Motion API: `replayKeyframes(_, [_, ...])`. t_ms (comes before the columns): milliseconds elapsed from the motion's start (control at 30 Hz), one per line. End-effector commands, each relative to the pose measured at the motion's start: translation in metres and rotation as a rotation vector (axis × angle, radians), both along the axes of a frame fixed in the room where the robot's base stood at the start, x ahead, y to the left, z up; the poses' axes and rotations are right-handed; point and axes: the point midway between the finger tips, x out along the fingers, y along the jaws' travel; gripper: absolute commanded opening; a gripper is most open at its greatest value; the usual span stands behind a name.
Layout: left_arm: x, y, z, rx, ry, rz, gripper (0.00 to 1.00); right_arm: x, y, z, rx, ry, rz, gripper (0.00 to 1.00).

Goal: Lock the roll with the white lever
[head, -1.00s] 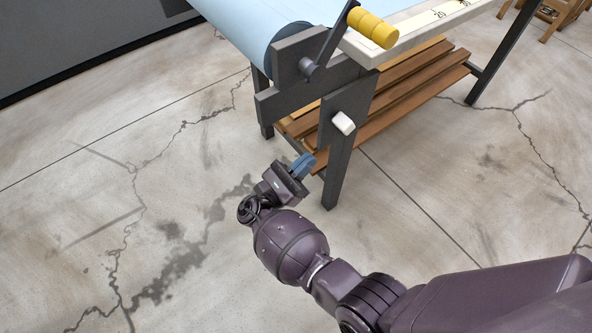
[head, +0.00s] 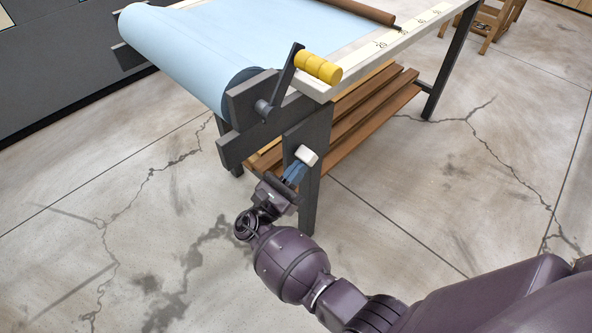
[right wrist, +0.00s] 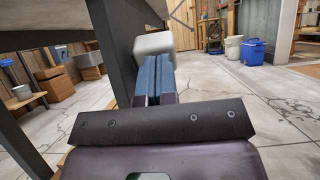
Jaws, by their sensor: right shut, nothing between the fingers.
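The white lever (head: 306,155) sticks out from the dark end frame of the table, below the yellow crank handle. The light blue roll (head: 190,60) lies across the table's end, with a dark crank beside it. My right gripper (head: 295,173) is shut and empty, its blue fingertips just below the white lever. In the right wrist view the lever (right wrist: 153,43) shows just beyond the shut blue fingers (right wrist: 154,75); I cannot tell whether they touch it. My left gripper is not in view.
The yellow crank handle (head: 318,67) juts out above the lever. A dark table leg (head: 309,200) stands close beside my right gripper. Wooden slats (head: 365,115) form a low shelf under the table. The concrete floor (head: 130,215) at the left is clear.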

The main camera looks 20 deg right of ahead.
Motion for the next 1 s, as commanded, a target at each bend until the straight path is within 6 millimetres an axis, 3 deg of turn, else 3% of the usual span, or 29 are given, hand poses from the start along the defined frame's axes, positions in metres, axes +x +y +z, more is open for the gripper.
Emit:
replayKeyframes(500, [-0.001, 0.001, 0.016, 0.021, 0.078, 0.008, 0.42, 0.011, -0.022, 0.036, 0.280, 0.085, -0.001, 0.00])
replayKeyframes(1000, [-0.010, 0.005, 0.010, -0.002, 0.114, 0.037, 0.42, 0.011, -0.030, 0.027, 0.387, 0.142, -0.001, 0.00])
